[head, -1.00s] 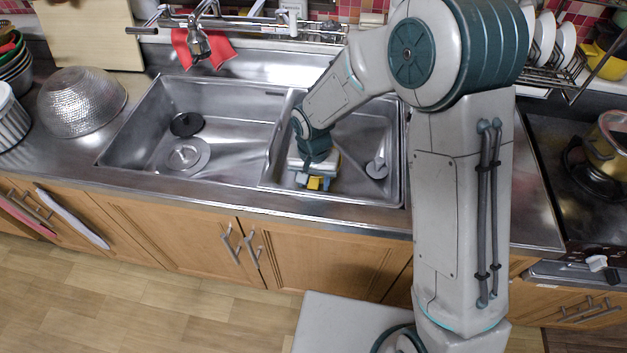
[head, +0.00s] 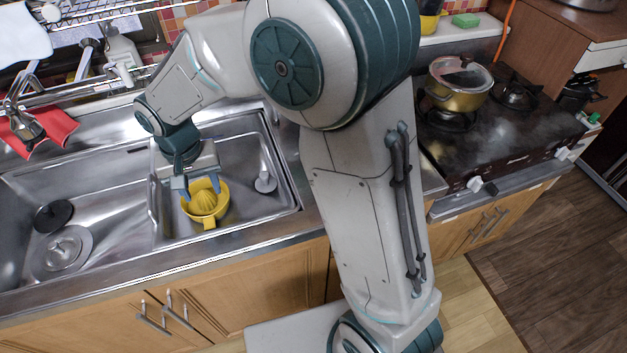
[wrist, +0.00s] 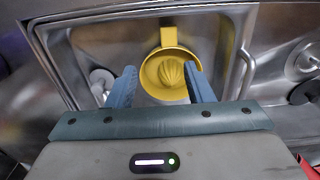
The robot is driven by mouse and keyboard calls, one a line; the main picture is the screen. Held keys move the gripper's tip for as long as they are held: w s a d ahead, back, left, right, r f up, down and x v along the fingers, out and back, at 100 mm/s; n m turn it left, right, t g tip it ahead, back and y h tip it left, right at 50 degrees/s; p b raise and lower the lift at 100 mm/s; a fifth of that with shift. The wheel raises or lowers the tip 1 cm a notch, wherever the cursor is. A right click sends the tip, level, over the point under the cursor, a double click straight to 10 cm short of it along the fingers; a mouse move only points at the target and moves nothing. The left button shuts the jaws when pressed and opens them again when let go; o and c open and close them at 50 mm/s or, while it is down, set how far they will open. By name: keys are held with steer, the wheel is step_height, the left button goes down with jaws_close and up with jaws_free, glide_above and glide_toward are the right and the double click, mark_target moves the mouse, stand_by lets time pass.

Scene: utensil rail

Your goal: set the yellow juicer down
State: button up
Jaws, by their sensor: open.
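The yellow juicer (head: 206,203), a bowl with a ribbed cone and a handle, sits upright in the right basin (head: 240,160) of the steel sink. It also shows in the wrist view (wrist: 171,73), with its handle pointing to the top of the picture. My gripper (head: 197,184) is open, with its blue fingers spread just above the juicer's far side in the head view. In the wrist view the right finger overlaps the bowl's edge and the left finger is beside it. I cannot tell whether a finger touches the bowl.
The left basin (head: 100,205) holds a dark round stopper (head: 52,216) and a drain. A divider with a curved rim lies left of the juicer. The faucet (head: 22,115) and red cloth (head: 50,128) are at the left. A gold pot (head: 458,88) stands on the stove at right.

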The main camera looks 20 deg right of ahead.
steer(key=s+d+r+t, duration=0.1)
steer(key=s+d+r, duration=0.15)
steer(key=d, duration=0.45)
steer(key=s+d+r, duration=0.1)
steer(key=d+r, duration=0.3)
steer(key=d, duration=0.3)
steer(key=s+d+r+t, duration=0.1)
steer(key=s+d, duration=0.8)
steer(key=d, duration=0.1)
steer(key=shift+s+d+r+m+t, duration=0.25)
steer(key=shift+s+d+m+t, duration=0.05)
steer(key=shift+s+m, duration=0.1)
